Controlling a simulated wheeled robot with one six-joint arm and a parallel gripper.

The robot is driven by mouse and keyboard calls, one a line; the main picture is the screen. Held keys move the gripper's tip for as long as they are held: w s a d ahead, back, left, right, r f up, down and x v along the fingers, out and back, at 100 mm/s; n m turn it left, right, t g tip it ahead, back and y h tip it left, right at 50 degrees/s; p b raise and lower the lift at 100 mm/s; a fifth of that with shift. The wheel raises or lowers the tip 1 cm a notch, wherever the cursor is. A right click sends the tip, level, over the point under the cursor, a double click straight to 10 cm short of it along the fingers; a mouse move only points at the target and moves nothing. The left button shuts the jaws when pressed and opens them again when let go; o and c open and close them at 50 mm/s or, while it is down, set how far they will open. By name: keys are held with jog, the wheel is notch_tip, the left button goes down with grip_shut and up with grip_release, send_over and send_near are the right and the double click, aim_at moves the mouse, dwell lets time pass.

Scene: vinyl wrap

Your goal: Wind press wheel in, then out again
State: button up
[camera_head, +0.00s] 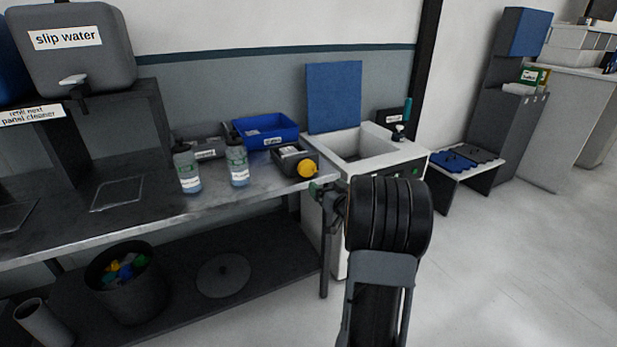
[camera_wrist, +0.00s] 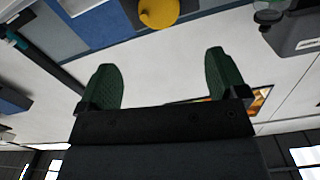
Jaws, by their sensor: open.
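The yellow press wheel (camera_head: 308,168) sits on the front right side of a small dark grey box-like press (camera_head: 293,155) at the right end of the bench. The wheel also shows at the top edge of the wrist view (camera_wrist: 158,12), partly cut off by the frame. My gripper (camera_wrist: 160,76) has two green padded fingers spread wide with nothing between them. The wheel lies beyond the fingertips, roughly in line with the gap, and appears apart from them. In the head view my arm hides most of my gripper; a green finger pad (camera_head: 315,187) shows just below the wheel.
Two spray bottles (camera_head: 186,168) (camera_head: 238,165) stand on the grey bench (camera_head: 130,215) left of the press. A blue tray (camera_head: 265,128) lies behind it. A white sink unit (camera_head: 400,155) stands right of the bench. Open floor (camera_head: 500,260) lies at the right.

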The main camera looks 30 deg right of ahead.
aim_at(308, 169)
jog(key=w, duration=0.4)
jog(key=w+d, duration=0.1)
jog(key=w, duration=0.4)
jog(key=w+d+b, duration=0.1)
jog(key=w, duration=0.3)
jog(key=shift+w+f, duration=0.1)
jog(key=shift+w, duration=0.1)
jog(key=shift+c, duration=0.3)
jog(key=c, duration=0.8)
jog(key=shift+c, duration=0.2)
jog(key=shift+n, duration=0.3)
jog(key=n+b, duration=0.4)
jog(key=shift+a+f, duration=0.1)
jog(key=shift+f, duration=0.05)
jog(key=shift+a+n+b, duration=0.1)
jog(key=shift+n+b, duration=0.75)
jog(key=shift+n, duration=0.65)
